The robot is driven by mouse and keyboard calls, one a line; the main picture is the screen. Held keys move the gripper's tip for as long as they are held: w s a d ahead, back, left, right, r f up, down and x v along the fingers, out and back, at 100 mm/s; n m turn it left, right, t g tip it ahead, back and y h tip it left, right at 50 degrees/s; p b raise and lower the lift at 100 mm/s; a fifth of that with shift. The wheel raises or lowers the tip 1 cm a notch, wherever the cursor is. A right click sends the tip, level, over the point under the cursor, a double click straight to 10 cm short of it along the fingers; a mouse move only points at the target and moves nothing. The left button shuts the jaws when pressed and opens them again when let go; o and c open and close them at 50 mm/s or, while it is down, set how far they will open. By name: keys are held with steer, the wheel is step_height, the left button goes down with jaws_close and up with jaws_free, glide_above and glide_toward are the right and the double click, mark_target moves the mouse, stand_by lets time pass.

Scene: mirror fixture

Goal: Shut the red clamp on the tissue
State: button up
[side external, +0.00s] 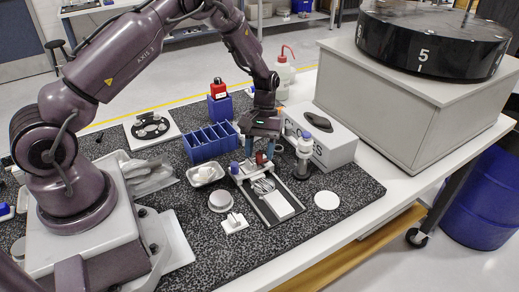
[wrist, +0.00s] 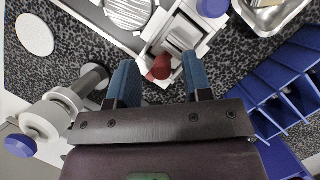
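The red clamp (wrist: 160,67) sits at the near edge of a small white holder (wrist: 205,47) in the wrist view. In the side view the clamp (side external: 262,158) shows just under my gripper (side external: 259,150). In the wrist view my gripper (wrist: 159,62) is open, with one blue finger on each side of the clamp and visible gaps. A pale ribbed piece (wrist: 181,36), perhaps the tissue, lies in the holder behind the clamp. I cannot tell whether the clamp is open or shut.
A white post with a blue cap (side external: 305,146) stands close to the right of my gripper. A blue divided rack (side external: 208,143) and a small metal tray (side external: 205,174) are at left. A blue knob (side external: 234,167) rises beside the clamp.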

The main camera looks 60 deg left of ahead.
steer(key=v, duration=1.3)
steer(key=shift+f, duration=0.1)
steer(key=s+d+r+m+t+y, duration=0.1)
steer(key=s+d+r+m+t, duration=0.3)
steer(key=s+r, duration=0.5)
steer(key=s+d+r+m+t+y, duration=0.2)
steer(key=s+d+r+m+t, duration=0.2)
steer(key=s, duration=1)
steer(key=d+r+m, duration=0.1)
steer(key=d+r, duration=0.2)
steer(key=r, duration=0.2)
steer(key=shift+s+t, duration=0.15)
steer(key=shift+t, duration=0.15)
